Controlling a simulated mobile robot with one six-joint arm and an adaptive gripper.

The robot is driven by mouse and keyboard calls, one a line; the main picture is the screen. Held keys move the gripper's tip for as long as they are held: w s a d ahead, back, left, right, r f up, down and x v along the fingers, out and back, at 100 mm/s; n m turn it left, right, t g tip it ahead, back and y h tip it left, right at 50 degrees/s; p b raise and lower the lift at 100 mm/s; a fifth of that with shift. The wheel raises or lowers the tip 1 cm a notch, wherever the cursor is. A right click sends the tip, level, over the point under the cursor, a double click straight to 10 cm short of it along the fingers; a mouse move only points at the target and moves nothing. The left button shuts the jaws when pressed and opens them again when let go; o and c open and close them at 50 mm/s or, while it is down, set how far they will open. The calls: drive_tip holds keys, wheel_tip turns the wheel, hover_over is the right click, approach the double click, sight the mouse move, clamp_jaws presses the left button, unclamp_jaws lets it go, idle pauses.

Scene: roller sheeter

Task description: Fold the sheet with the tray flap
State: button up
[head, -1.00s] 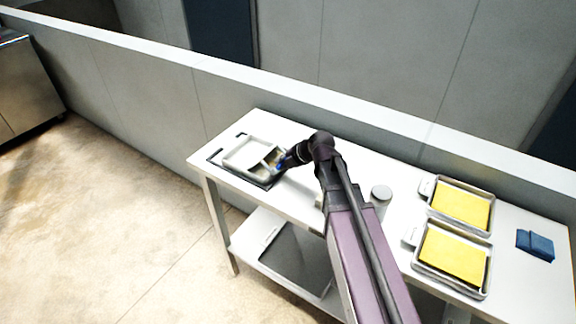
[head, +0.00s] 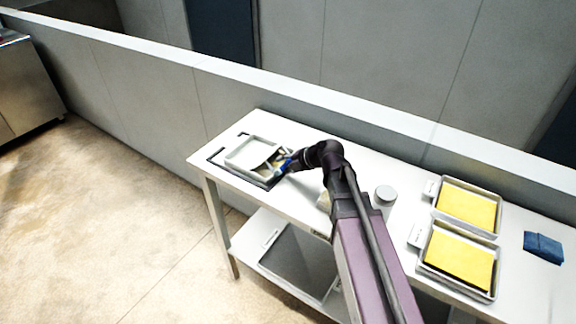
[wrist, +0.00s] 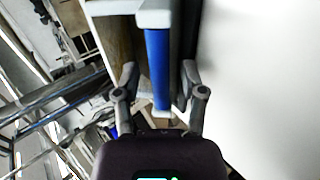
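The pale tray (head: 238,160) sits at the left end of the white table. A raised, tilted flap appears at its right side; its edges are too small to tell clearly. A tan surface in the tray may be the sheet, but I cannot be sure. My gripper (head: 287,165) is at the tray's right side, by a small blue handle (head: 284,167). In the wrist view, the blue handle (wrist: 158,65) stands between the two fingers of my gripper (wrist: 159,78). The fingers are apart, with visible gaps beside the handle.
A round grey container (head: 385,194) stands behind my arm. Two trays with yellow sheets (head: 466,205) (head: 458,258) and a folded blue cloth (head: 543,246) lie on the right. A low wall (head: 330,112) runs behind the table. The lower shelf holds a dark tray (head: 298,262).

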drive_tip(key=shift+c, duration=1.1)
drive_tip(key=shift+r, duration=0.1)
clamp_jaws()
drive_tip(key=d+m+p, duration=0.1)
drive_tip(key=s+r+m+h+p, duration=0.1)
drive_tip(key=m+p, duration=0.1)
drive_tip(key=shift+s+d+r+g, duration=0.1)
drive_tip(key=shift+s+d+g, duration=0.15)
drive_tip(key=shift+d+g, duration=0.15)
drive_tip(key=s+d+r+m+g+h+p, duration=0.2)
drive_tip(key=s+d+r+m+p, duration=0.4)
drive_tip(key=m, duration=0.7)
drive_tip(key=s+d+r+m+g+h+p, duration=0.2)
drive_tip(key=s+d+r+m+h+p, duration=0.3)
drive_tip(key=s+d+m+p, duration=0.3)
drive_tip(key=d+r+m+p, duration=0.1)
drive_tip(key=d+m+p, duration=0.2)
drive_tip(key=m, duration=0.2)
drive_tip(key=shift+s+r+m+g+h+p, duration=0.25)
drive_tip(key=shift+m+g+h+p, duration=0.05)
drive_tip(key=shift+g+p, duration=0.1)
